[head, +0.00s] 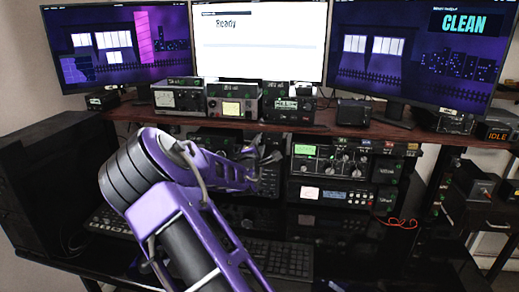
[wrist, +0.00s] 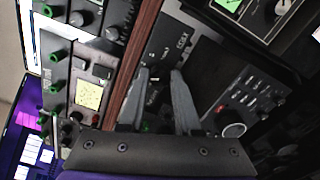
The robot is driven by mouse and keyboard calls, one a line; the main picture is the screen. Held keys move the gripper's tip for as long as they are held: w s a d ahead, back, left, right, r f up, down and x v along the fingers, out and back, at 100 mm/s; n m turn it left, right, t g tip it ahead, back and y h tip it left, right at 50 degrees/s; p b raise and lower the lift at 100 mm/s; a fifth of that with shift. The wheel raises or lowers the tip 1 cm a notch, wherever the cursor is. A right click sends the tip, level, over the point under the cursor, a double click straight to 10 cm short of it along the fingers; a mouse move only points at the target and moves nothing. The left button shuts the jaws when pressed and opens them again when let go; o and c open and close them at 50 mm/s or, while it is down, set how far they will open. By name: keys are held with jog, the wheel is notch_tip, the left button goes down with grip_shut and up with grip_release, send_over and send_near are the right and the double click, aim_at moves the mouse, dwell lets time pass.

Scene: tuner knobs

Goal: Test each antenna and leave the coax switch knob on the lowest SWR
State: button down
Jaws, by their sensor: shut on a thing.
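My gripper (head: 262,152) reaches in under the wooden shelf, at the middle of the desk. In the wrist view my gripper (wrist: 159,76) has its two grey fingers a small gap apart over a dark box marked COAX, the coax switch (wrist: 176,33). The fingers are shut on its knob, which is dark and mostly hidden between them, so its pointed position cannot be read. In the head view my gripper and arm cover the switch. A meter with a lit yellow face (head: 232,108) stands on the shelf; it also shows in the wrist view (wrist: 89,95). Its reading is too small to tell.
The wooden shelf (head: 420,132) runs just above my gripper. Radios with knobs (head: 345,160) stand close to its right. Three monitors are behind; the middle screen (head: 258,45) reads Ready, the right one (head: 420,60) CLEAN.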

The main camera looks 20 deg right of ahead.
jog(key=shift+m+b, duration=0.95)
jog(key=shift+m, duration=0.95)
jog(key=c, duration=0.6)
grip_release()
jog(key=p+v, duration=0.2)
jog(key=v, duration=1.5)
jog(key=shift+s+a, duration=0.2)
jog(key=shift+c, duration=0.3)
grip_shut()
